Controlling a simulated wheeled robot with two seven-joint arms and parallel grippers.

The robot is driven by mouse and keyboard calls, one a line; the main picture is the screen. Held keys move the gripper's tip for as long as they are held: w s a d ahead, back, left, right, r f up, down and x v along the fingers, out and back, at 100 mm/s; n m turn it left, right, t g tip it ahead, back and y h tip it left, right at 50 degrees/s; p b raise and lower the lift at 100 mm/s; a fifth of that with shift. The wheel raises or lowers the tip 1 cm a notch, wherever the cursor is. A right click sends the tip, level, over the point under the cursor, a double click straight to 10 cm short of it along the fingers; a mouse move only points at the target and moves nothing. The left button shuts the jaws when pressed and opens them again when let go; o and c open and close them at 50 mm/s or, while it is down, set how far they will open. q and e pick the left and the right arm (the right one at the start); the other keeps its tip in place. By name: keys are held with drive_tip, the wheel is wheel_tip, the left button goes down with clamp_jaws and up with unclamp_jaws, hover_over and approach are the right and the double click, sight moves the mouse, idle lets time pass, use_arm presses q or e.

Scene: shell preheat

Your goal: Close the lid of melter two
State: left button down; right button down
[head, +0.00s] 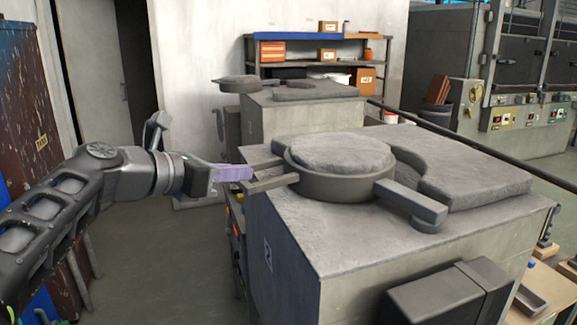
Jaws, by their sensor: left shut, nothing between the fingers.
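The near melter (293,255) is a grey box with a mark that looks like a 2 on its left face. Its round lid (343,152) has a rough grey top in a dark rim and lies flat at the left part of the melter's top. A bar handle (268,185) sticks out from the lid's left side, and an arm (410,202) runs from it toward the front right. My left gripper (249,173), with purple fingers, is shut and empty at the handle's left end; contact cannot be told. Whether any opening lies under the lid is hidden. My right gripper is not in view.
A rough slab (480,178) with a curved cutout lies right of the lid. A second melter (300,115) stands behind. A shelf (382,52) is at the back wall, a dark red cabinet (22,100) at left. Floor (160,255) shows left of the near melter.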

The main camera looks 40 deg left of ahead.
sight(299, 167)
use_arm(q)
drive_tip(key=x, duration=0.4)
drive_tip(key=p+x, duration=0.1)
drive_tip(key=x, duration=0.4)
drive_tip(key=r+p+x, duration=0.1)
drive_tip(key=x, duration=0.4)
drive_tip(key=shift+w, duration=0.2)
